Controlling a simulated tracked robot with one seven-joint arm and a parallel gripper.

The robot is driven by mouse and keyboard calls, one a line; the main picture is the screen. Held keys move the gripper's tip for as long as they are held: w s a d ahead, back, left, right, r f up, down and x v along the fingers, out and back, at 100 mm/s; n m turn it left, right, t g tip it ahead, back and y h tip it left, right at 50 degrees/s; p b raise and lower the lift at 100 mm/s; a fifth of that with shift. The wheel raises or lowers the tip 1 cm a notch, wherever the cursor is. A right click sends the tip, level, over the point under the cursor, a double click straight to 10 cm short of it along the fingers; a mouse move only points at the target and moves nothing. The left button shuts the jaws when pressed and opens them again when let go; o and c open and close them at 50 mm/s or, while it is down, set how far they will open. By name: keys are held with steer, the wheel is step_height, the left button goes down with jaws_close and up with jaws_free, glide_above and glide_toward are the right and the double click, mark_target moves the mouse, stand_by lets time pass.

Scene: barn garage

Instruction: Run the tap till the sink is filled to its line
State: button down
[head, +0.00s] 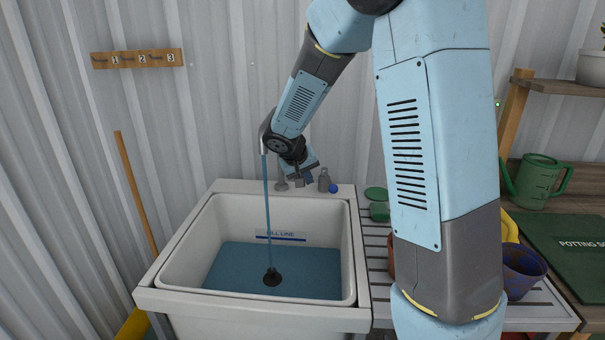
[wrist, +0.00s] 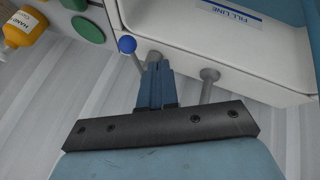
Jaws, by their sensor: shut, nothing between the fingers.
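The white sink (head: 358,262) holds blue water (head: 225,262). A thin blue stream (head: 267,215) falls into it, landing by a dark round piece (head: 272,277). The blue fill line (head: 280,238) is on the back wall, a little above the water's far edge. It also shows in the wrist view (wrist: 232,12). The tap's blue knob (head: 333,188) sits on the back rim at right; the wrist view shows the knob (wrist: 127,45) on its lever. My gripper (head: 306,182) is shut and empty behind the sink, its fingertips (wrist: 155,66) close beside the knob and a grey post; contact is unclear.
A slatted drainboard (head: 375,268) adjoins the sink at right, with green items (head: 379,211) on it. A hand soap bottle (wrist: 22,28) stands near the tap. A green watering can (head: 537,180) is on the right bench. A wooden handle (head: 135,190) leans at left.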

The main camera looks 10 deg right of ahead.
mark_target(329, 181)
steer(key=w+d+f, duration=0.2)
steer(key=d+f, duration=0.3)
steer(key=d, duration=0.1)
steer(key=shift+w+f, duration=0.15)
steer(key=shift+w, duration=0.2)
steer(key=shift+n, duration=0.3)
